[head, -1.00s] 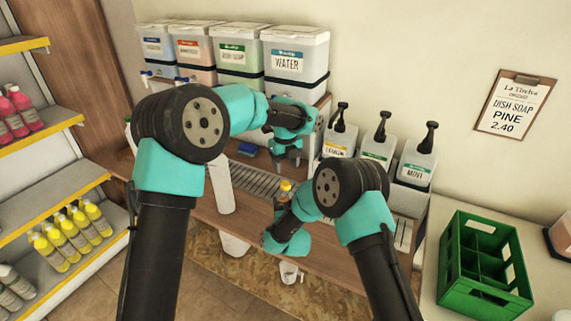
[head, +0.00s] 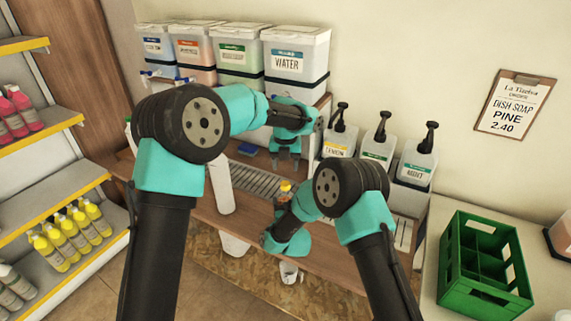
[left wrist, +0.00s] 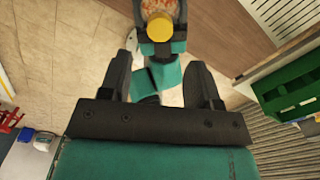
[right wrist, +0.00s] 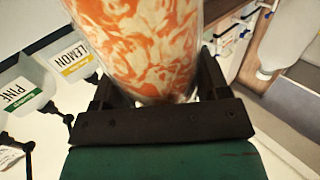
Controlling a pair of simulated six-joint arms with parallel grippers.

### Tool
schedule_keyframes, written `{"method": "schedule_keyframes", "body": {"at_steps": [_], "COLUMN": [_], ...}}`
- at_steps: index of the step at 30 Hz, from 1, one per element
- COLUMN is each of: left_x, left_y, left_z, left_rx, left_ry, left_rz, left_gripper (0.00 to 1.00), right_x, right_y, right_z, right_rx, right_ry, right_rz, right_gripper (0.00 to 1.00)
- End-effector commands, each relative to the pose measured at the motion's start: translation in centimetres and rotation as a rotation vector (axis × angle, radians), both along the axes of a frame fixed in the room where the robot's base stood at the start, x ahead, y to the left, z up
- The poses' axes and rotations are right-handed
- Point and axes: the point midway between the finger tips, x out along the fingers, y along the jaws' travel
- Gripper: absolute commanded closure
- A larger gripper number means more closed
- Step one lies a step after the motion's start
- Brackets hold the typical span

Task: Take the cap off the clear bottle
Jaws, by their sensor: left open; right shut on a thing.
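The bottle (right wrist: 150,45), with an orange-and-white swirled pattern showing, is between the fingers of my right gripper (right wrist: 155,85), which is shut on it. Its yellow cap (left wrist: 160,27) is on top and shows from above in the left wrist view. In the head view the cap (head: 285,186) is small, and my right arm hides most of the bottle. My left gripper (left wrist: 160,82) is open and empty. In the head view my left gripper (head: 285,163) is above the cap and apart from it.
Several labelled tanks (head: 296,60) stand at the back wall. Pump bottles (head: 418,160) stand right of the grippers. A slotted drip grate (head: 255,180) lies on the wooden counter. A green crate (head: 450,265) sits at the right. Shelves with bottles are at the left.

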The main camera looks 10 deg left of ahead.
Motion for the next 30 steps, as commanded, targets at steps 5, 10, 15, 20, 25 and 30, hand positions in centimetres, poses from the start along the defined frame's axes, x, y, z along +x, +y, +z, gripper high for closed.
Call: {"method": "schedule_keyframes", "body": {"at_steps": [5,10,15,20,25,30], "left_x": [0.0,0.0,-0.1,0.0,0.0,0.0], "left_y": [0.0,0.0,0.0,0.0,0.0,0.0], "left_z": [-1.2,-3.4,-5.8,-7.3,-7.9,-7.9], "left_rx": [0.001,0.000,0.000,-0.001,-0.002,-0.002], "left_ry": [0.003,0.003,0.004,0.002,0.001,0.001], "left_rz": [0.001,0.002,0.000,0.000,0.000,0.000], "left_gripper": [0.43,0.43,0.43,0.43,0.43,0.43], "right_x": [0.0,0.0,0.0,0.0,0.0,0.0], "right_y": [0.0,0.0,0.0,0.0,0.0,0.0], "right_z": [0.0,0.0,0.0,0.0,0.0,0.0], "right_rx": [0.000,0.000,0.000,0.000,0.000,0.000], "right_ry": [0.000,0.000,0.000,0.000,0.000,0.000], "right_rz": [0.000,0.000,0.000,0.000,0.000,0.000], "right_gripper": [0.98,0.98,0.98,0.98,0.98,0.98]}}
